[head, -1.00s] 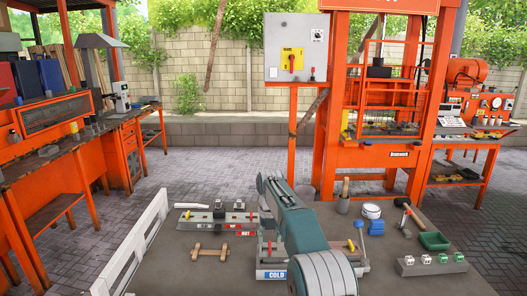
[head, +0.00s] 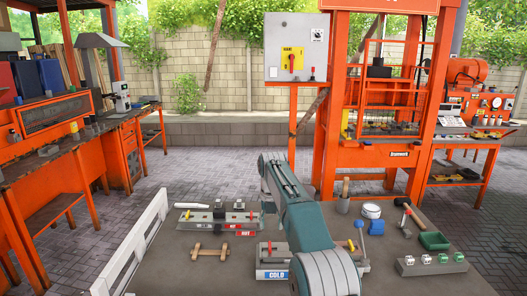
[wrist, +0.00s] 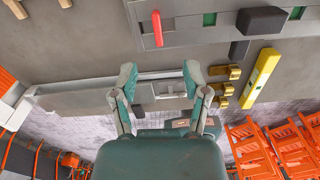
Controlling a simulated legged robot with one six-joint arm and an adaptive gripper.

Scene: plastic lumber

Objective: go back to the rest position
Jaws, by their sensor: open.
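My arm (head: 300,215) rises from the bottom of the head view, folded over the front of the workbench. My gripper is hidden behind the arm there. In the wrist view my gripper (wrist: 160,82) has its two green and grey fingers spread apart, with nothing between them. Behind the fingers lies a grey surface with a long grey bar. I cannot tell how far the fingers are from it.
The bench (head: 190,277) carries a rail fixture (head: 222,219), a COLD fixture (head: 273,274), a wooden piece (head: 210,250), a hammer (head: 409,214) and a green tray (head: 434,241). An orange press (head: 384,155) stands behind. A white rail (head: 135,245) edges the left.

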